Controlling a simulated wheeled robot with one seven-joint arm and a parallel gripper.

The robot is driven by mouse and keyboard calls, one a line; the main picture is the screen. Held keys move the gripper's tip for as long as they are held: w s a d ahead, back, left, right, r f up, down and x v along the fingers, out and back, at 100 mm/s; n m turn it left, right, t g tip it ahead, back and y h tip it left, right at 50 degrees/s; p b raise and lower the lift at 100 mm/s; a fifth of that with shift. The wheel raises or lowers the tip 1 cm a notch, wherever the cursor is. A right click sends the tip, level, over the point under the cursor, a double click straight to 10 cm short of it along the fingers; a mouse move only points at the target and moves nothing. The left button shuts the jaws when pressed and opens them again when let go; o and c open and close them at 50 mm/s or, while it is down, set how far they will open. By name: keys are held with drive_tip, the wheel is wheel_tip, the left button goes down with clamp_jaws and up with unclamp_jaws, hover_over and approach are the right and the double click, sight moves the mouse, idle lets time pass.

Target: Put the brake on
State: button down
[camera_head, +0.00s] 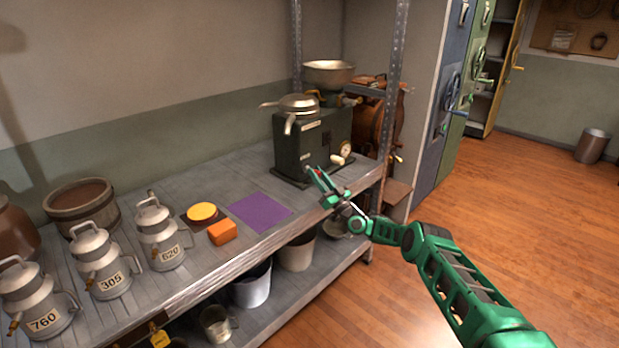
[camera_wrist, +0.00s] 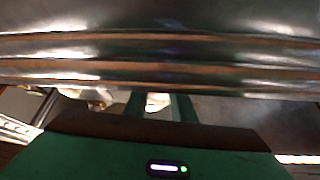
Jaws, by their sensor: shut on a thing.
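The dark green machine (camera_head: 300,140) with a metal bowl and spouts on top stands at the right end of the shelf in the head view. A round pale dial (camera_head: 346,148) and a pale knob (camera_head: 337,160) are on its right side. My gripper (camera_head: 315,174) is at the machine's lower front, beside the knob. It is shut on a small part there, mostly hidden by the fingers. In the wrist view, a pale bit (camera_wrist: 157,102) shows between my fingers. I cannot tell for certain which part is the brake.
Several metal cans (camera_head: 105,267), a wooden tub (camera_head: 82,204), an orange block (camera_head: 222,232), a yellow disc (camera_head: 202,211) and a purple mat (camera_head: 260,211) are on the shelf. A steel post (camera_head: 391,90) stands right of the machine. The wooden floor (camera_head: 545,210) is open.

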drive_tip(key=shift+w+d+f, duration=0.2)
drive_tip(key=shift+d, duration=0.2)
drive_tip(key=c, duration=1.5)
unclamp_jaws()
drive_tip(key=shift+f, duration=0.1)
drive_tip(key=shift+c, duration=0.2)
drive_tip(key=shift+a, duration=0.1)
drive_tip(key=shift+s, duration=0.1)
drive_tip(key=shift+v, duration=5.3)
drive_tip(key=shift+f, duration=0.1)
